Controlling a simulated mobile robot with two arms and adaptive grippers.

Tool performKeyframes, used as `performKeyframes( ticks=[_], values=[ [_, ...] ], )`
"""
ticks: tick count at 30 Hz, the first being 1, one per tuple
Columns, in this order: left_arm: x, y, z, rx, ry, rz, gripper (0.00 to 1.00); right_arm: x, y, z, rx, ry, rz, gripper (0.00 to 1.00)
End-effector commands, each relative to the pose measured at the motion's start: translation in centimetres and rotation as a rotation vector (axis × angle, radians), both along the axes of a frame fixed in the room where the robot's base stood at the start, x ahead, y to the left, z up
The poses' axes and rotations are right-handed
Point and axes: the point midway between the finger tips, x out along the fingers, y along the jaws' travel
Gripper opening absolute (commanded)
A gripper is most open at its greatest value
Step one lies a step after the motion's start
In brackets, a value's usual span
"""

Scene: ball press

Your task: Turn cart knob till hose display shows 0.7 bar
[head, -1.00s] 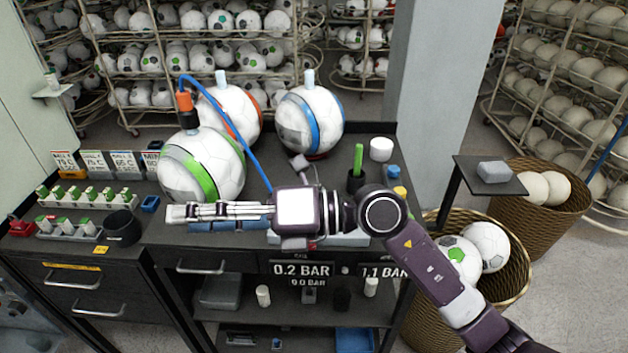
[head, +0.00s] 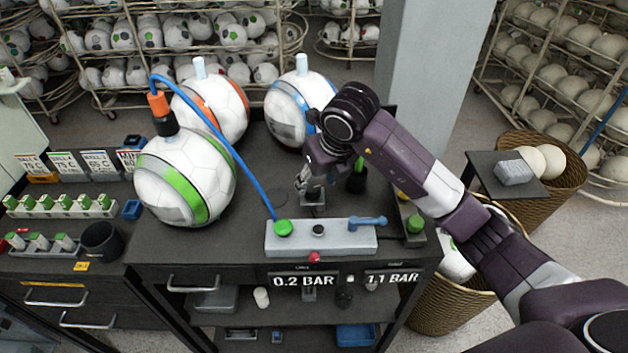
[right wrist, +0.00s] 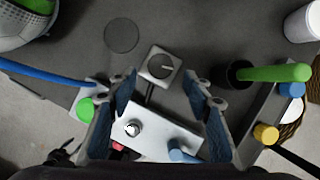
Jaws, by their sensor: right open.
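A small square block with a round dial knob (right wrist: 161,66) stands on the cart's dark top (head: 240,238). The block (head: 313,198) shows in the head view just behind the white control box (head: 345,243). My right gripper (right wrist: 159,82) is open and empty above the cart, its blue-padded fingers on either side of the knob's line in the wrist view. In the head view my right gripper (head: 305,183) partly covers the knob. The cart front has one display (head: 303,281) reading 0.2 BAR and another (head: 391,278) reading 1.1 BAR; their labels are too small to read. My left gripper is out of view.
A blue hose (head: 228,150) runs from the green-striped ball (head: 160,180) to the control box, near its green button (head: 283,228). A blue lever (head: 367,222) lies on the box. A green-handled tool (right wrist: 275,73) stands right of the knob. Two more balls stand behind.

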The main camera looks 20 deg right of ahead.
Motion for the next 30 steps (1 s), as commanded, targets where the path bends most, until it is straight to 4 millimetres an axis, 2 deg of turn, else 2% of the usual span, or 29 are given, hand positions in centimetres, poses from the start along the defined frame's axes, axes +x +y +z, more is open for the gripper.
performKeyframes(
  ticks=[2,5,8,13,17,28,30],
  values=[
    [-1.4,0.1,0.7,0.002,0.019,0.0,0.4,0.4,0.1,-1.0,0.001,0.004,0.001,0.46],
    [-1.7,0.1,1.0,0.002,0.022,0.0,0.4,0.8,0.2,-2.1,0.002,0.002,0.0,0.46],
    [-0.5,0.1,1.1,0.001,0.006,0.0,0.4,1.1,0.3,-2.7,0.001,0.0,0.002,0.46],
    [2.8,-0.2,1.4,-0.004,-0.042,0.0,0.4,1.2,0.3,-3.0,0.0,-0.001,0.002,0.46],
    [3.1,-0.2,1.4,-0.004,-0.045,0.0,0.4,1.2,0.3,-3.0,0.0,-0.001,0.002,0.45],
    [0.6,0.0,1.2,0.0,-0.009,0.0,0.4,1.2,0.3,-3.0,0.001,-0.002,0.003,0.04],
    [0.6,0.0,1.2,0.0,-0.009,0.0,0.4,1.2,0.3,-3.0,0.001,-0.002,0.003,0.04]
  ],
)
